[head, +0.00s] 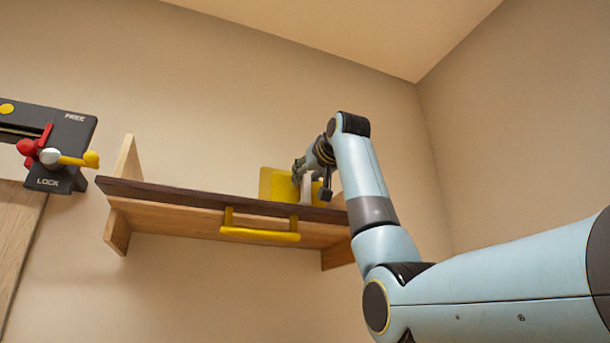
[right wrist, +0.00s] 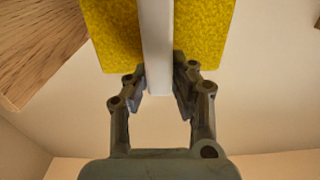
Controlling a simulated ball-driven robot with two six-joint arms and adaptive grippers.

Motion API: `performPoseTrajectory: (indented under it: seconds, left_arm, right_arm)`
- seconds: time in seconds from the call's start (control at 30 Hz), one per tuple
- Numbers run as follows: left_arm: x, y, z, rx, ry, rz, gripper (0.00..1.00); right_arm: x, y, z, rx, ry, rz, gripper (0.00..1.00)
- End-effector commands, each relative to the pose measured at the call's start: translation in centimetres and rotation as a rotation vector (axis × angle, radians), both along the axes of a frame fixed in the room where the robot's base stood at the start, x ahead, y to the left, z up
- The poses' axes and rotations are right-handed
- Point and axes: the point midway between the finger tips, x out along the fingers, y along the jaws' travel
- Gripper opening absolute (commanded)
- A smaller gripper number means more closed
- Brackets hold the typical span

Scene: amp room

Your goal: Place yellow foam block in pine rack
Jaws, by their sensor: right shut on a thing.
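The yellow foam block (head: 275,185) is at the right part of the pine rack (head: 180,216), above its dark front edge. Its base is hidden behind that edge, so I cannot tell whether it touches the shelf. My right gripper (head: 308,186) is at the block's right side. In the right wrist view the block (right wrist: 108,35) has a white strip (right wrist: 157,45) down its middle, and the fingers of my right gripper (right wrist: 160,95) are closed on this strip, one on each side. My left gripper is not in view.
A yellow handle (head: 260,234) is fixed to the rack's front. A dark lock panel (head: 50,140) with red and yellow levers is on the wall at left, above a wooden panel (head: 18,220). The rack's left and middle parts look clear above the front edge.

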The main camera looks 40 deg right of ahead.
Motion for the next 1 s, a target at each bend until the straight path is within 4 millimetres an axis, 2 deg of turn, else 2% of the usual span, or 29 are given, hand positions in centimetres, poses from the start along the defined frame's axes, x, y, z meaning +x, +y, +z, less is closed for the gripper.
performPoseTrajectory:
  seconds: [0.57,0.6,0.77,1.0]
  left_arm:
    - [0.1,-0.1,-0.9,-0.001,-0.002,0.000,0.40]
    - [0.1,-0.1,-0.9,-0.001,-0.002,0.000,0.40]
    - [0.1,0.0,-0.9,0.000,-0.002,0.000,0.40]
    - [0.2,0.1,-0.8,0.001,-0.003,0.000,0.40]
  right_arm:
    - [-0.1,0.0,-1.1,-0.001,-0.003,0.000,0.00]
    - [0.0,0.0,-1.2,0.000,0.000,0.000,0.24]
    - [0.0,0.0,-1.2,0.000,0.000,0.000,0.45]
    - [0.0,0.0,-1.1,0.000,0.000,0.000,0.45]
